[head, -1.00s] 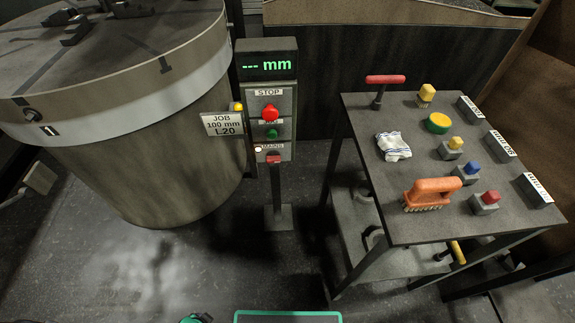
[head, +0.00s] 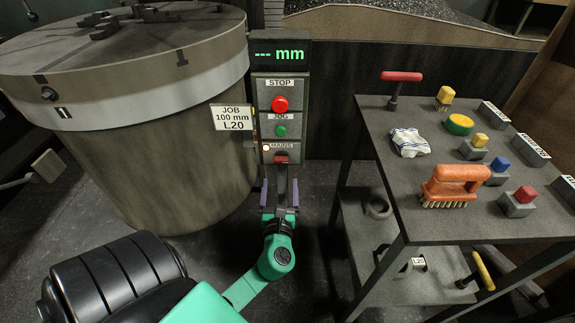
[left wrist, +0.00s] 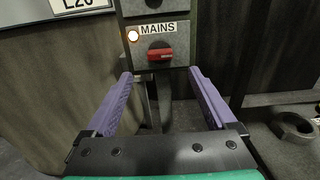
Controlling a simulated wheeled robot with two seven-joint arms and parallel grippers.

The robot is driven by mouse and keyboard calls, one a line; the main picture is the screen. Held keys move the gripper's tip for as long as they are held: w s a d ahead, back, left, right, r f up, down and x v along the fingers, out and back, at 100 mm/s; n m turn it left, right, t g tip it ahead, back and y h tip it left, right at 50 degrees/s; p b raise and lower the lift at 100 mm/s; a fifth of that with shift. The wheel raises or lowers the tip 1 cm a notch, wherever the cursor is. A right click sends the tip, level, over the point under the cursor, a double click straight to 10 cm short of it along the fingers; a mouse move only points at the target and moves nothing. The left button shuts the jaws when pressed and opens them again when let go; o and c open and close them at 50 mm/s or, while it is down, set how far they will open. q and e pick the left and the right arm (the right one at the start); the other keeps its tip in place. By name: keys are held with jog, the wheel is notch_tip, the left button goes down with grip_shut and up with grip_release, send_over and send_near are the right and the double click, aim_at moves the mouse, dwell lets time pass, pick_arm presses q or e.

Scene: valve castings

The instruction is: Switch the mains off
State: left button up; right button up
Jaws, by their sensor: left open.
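The control pillar (head: 282,108) stands in front of the dark wall, with a red STOP button (head: 280,104), a green JOG button (head: 281,130) and a red MAINS switch (head: 282,159) at the bottom. In the left wrist view the MAINS switch (left wrist: 160,54) lies horizontal, with a lit lamp (left wrist: 133,35) at its upper left. My left gripper (head: 280,192) is open and empty, just below the switch. Its purple fingers also show in the left wrist view (left wrist: 160,95), spread either side of the pillar's post, not touching the switch. My right gripper is not in view.
A large round machine (head: 140,130) stands left of the pillar, with a JOB 100 mm L20 sign (head: 232,117) between them. A table (head: 385,165) at right holds a brush (head: 453,183), a cloth (head: 409,142) and several coloured buttons on blocks.

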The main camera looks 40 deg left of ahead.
aim_at(281, 163)
pick_arm(q)
jog(key=x, duration=0.9)
jog(key=shift+w+a+b, duration=0.2)
jog(key=shift+a+b, duration=0.05)
jog(key=shift+b, duration=0.15)
jog(key=c, duration=1.4)
